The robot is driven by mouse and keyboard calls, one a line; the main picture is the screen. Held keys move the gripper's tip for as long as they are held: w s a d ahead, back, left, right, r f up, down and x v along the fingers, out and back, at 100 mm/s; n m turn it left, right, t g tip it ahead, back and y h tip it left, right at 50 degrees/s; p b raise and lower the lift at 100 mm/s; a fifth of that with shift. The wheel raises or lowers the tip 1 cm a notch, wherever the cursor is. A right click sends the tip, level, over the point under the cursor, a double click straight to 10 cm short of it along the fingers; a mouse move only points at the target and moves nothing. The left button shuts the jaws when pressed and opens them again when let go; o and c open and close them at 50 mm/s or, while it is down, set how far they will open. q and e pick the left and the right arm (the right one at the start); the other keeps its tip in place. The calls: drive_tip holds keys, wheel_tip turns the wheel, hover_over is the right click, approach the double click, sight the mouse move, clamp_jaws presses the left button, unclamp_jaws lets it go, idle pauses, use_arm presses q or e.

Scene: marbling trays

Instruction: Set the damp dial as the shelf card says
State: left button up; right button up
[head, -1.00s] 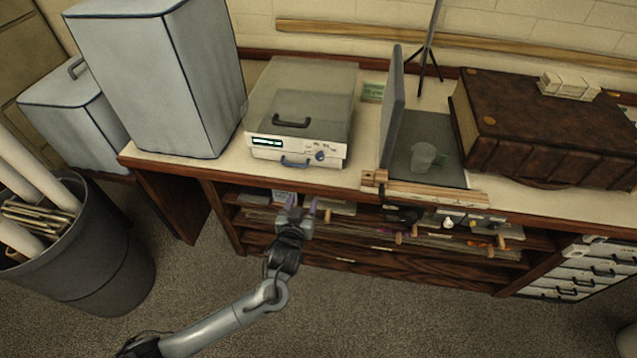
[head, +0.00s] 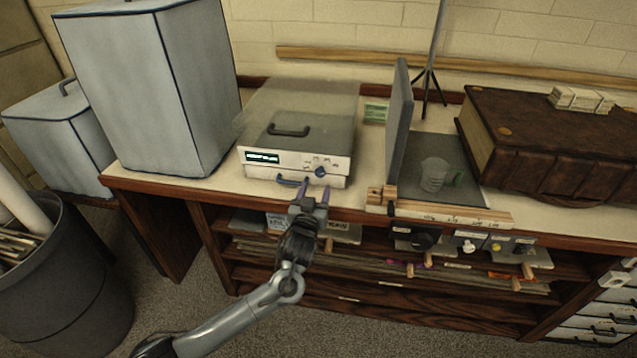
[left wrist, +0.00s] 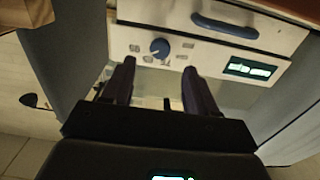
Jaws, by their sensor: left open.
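The grey-lidded machine (head: 300,105) on the bench has a white front panel with a small blue dial (head: 320,172) at its right and a lit display (head: 262,156) at its left. My left gripper (head: 314,190) is open and empty, just in front of and below the dial. In the left wrist view, the dial (left wrist: 160,47) lies beyond the gap between my fingertips (left wrist: 158,72), apart from them. Small marks surround it, too small to read. Pale cards (head: 279,222) with dark lettering show on the shelf below; I cannot read them. My right gripper is out of view.
A blue handle (head: 291,181) sits below the panel, close to my left gripper. A tall grey box (head: 150,90) stands left. An upright grey board (head: 398,115) and a wooden strip (head: 450,213) are right. A green card (head: 375,112) lies behind.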

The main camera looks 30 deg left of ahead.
sight(319, 175)
use_arm(q)
drive_tip(key=shift+b+x, duration=0.95)
drive_tip(key=shift+x, duration=2.2)
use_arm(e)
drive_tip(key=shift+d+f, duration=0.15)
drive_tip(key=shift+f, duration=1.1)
use_arm(q)
drive_tip(key=c, duration=1)
drive_tip(key=shift+r+m+p, duration=0.1)
drive_tip(key=shift+m+p, duration=0.5)
drive_tip(key=shift+p, duration=0.5)
drive_tip(key=shift+c, duration=0.2)
drive_tip(key=m+p, duration=1)
drive_tip(key=m, duration=0.1)
drive_tip(key=shift+m+p, duration=0.8)
drive_tip(key=shift+m, duration=0.7)
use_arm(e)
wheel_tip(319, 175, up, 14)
use_arm(q)
drive_tip(key=shift+m, duration=0.4)
